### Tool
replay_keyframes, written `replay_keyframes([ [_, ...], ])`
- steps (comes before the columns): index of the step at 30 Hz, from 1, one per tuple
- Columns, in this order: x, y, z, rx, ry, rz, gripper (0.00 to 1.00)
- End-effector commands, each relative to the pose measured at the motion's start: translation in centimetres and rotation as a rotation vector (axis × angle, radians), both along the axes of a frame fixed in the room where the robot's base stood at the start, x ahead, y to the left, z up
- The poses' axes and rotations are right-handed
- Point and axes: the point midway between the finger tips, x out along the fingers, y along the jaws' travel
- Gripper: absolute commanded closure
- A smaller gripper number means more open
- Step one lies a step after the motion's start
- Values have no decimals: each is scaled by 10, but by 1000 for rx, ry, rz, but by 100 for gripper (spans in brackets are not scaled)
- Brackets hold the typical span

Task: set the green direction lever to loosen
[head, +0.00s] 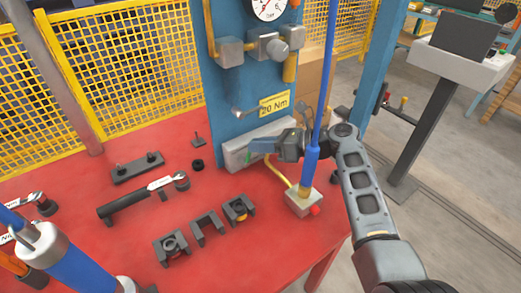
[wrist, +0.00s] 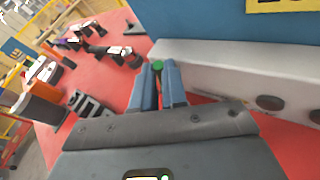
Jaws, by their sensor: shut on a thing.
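The green direction lever shows as a small green piece (head: 249,157) by my fingertips, in front of the pale grey box. In the wrist view its green end (wrist: 158,65) sits between the tips of my two blue fingers. My gripper (head: 259,146) is shut on it, with only a narrow gap between the fingers. My fingers hide most of the lever, and I cannot read its setting or see its mounting. The pale grey box (head: 235,153) stands at the foot of the blue panel; it also shows in the wrist view (wrist: 215,65).
A blue upright tool (head: 311,160) on a grey block (head: 303,202) stands just right of my gripper. The blue panel (head: 228,100) rises behind. The table's left middle has free room.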

Motion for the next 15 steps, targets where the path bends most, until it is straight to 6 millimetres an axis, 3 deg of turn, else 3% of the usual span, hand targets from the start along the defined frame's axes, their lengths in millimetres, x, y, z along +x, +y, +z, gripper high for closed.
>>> replay_keyframes([
  [3,0,0,-1,-2,0,2,100],
  [4,-1,0,0,-2,0,2,87],
  [9,-1,0,0,-1,1,1,70],
  [12,-1,0,0,-1,1,1,62],
  [15,-1,0,0,-1,1,1,62],
])
